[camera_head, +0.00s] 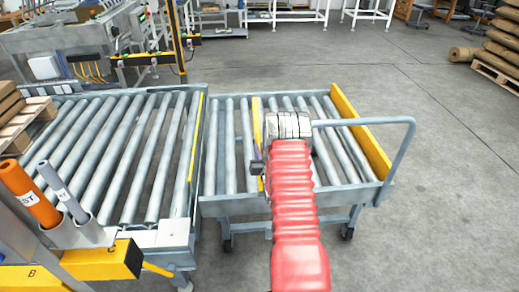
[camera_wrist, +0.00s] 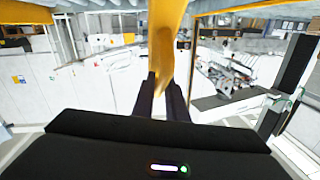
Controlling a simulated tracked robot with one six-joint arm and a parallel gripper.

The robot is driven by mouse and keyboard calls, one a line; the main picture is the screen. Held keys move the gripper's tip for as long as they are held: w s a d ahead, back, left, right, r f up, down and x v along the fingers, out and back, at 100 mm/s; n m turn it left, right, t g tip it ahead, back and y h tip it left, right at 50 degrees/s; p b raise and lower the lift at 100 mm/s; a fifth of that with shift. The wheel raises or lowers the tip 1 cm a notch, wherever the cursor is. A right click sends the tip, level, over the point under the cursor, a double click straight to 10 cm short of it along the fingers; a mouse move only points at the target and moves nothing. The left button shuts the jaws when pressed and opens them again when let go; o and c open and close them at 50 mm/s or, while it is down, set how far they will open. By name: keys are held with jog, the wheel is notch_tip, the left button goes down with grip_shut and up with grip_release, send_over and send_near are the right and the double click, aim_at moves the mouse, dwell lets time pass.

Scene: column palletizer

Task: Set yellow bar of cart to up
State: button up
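The cart (camera_head: 290,204) is a grey roller cart with a tall handle on its right. My gripper (camera_head: 258,168) is at the near part of this bar, at the end of my red-sleeved arm. In the wrist view, the yellow bar (camera_wrist: 166,40) comes down between the two dark fingers of my gripper (camera_wrist: 163,82), which look closed around it. My arm hides part of the cart's rollers.
A fixed roller conveyor (camera_head: 130,150) stands close to the cart's left. A yellow plate (camera_head: 361,135) rises at the cart's right end, by the handle (camera_head: 398,160). An orange cylinder (camera_head: 30,195) is at lower left. The floor right of the cart is clear.

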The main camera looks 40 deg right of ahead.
grip_shut()
